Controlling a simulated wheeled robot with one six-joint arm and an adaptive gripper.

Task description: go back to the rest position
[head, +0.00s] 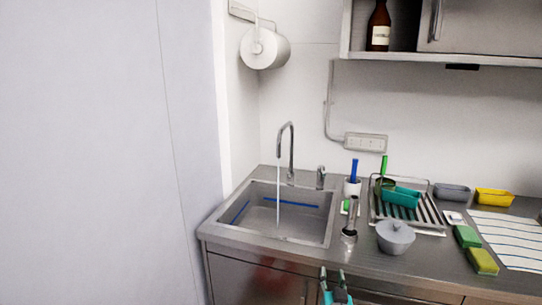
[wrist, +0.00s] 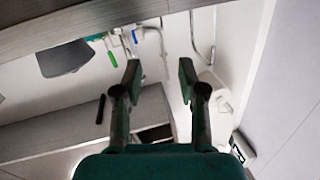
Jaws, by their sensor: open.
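My gripper (head: 335,283) shows at the bottom edge of the head view, in front of the counter's front edge; only its tip end is in frame. In the wrist view my gripper (wrist: 160,76) has its two fingers apart with nothing between them. No object is held. The rest of my arm is out of the head view.
The steel sink (head: 228,226) has a thin stream falling from the tap (head: 291,150). A plain wall (head: 90,150) fills the left.

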